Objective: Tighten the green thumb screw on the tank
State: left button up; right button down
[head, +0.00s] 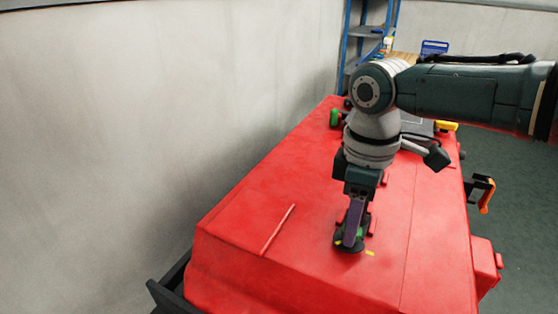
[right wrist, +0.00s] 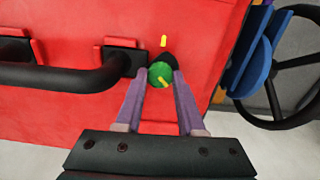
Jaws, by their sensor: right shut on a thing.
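The green thumb screw (right wrist: 160,73) sits at the edge of a black round base on the red tank (head: 265,225). A yellow mark shows on the screw and a second yellow mark (right wrist: 163,41) lies on the red surface; the two are not side by side. My right gripper (right wrist: 163,76) points down, with its purple fingers on either side of the screw, shut on it. In the head view my right gripper (head: 350,238) hides most of the screw (head: 360,232). My left gripper is not in view.
A black bar handle (right wrist: 75,78) on red mounts is close to the left of the fingers. A black steering wheel (right wrist: 275,92) and blue parts (right wrist: 250,65) are at the right. A wall (head: 130,120) runs along the left; open floor (head: 525,200) lies right.

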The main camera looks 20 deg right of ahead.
jog(key=m+p, duration=0.1)
jog(key=m, duration=0.1)
jog(key=m+p, duration=0.1)
jog(key=m, duration=0.2)
jog(key=shift+r+m, duration=0.2)
jog(key=shift+m, duration=0.1)
jog(key=m+p, duration=0.2)
jog(key=m, duration=0.9)
jog(key=shift+p, duration=0.3)
jog(key=m, duration=0.6)
jog(key=shift+f, duration=0.1)
jog(key=m, duration=0.6)
jog(key=shift+m, duration=0.3)
jog(key=m, duration=1.1)
jog(key=shift+m, duration=2.6)
